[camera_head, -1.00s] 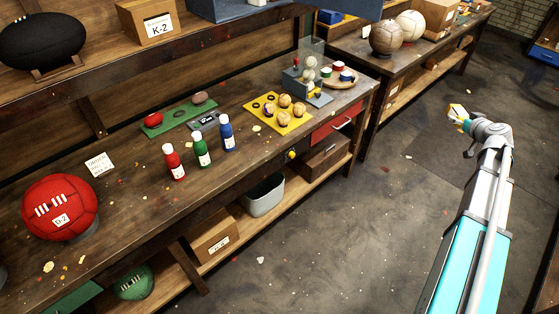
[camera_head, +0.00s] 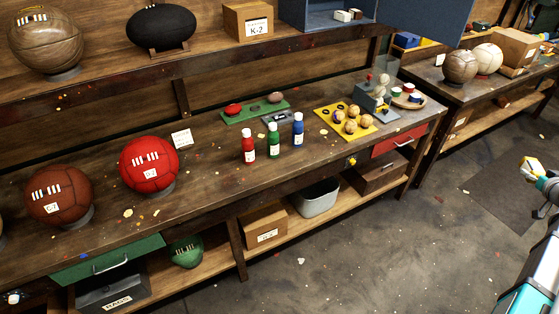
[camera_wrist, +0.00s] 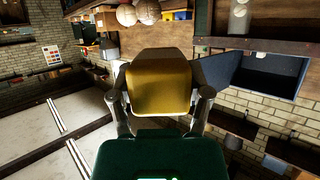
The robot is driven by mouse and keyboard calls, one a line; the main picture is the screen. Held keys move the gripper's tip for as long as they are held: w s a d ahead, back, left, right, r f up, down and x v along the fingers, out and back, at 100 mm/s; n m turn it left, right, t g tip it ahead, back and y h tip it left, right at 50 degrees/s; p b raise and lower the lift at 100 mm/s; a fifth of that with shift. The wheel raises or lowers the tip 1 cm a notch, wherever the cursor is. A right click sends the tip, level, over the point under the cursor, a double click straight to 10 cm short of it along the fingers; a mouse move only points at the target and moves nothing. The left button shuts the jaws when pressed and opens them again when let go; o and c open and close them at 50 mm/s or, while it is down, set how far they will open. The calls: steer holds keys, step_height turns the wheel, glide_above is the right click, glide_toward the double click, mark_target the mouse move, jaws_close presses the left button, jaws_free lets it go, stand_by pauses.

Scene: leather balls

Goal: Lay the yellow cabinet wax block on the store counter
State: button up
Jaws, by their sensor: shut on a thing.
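The yellow cabinet wax block (camera_wrist: 160,82) is held in my gripper (camera_wrist: 160,98), with a finger on each side of it in the wrist view. In the head view the block (camera_head: 530,169) shows at the far right, above the floor and apart from any counter. The gripper itself (camera_head: 541,176) is partly cut by the right picture edge. A long wooden counter (camera_head: 215,168) runs across the head view. A second counter (camera_head: 437,90) stands beyond it at the upper right. I cannot tell which of them is the store counter.
The long counter bears red balls (camera_head: 150,165), several paint bottles (camera_head: 273,141), a green mat (camera_head: 240,114) and a yellow tray (camera_head: 328,108). Its front middle is mostly bare. The second counter bears two balls and a cardboard box (camera_head: 518,47). Open floor (camera_head: 400,240) lies between my arm and the counters.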

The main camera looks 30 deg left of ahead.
steer(key=shift+a, duration=0.5)
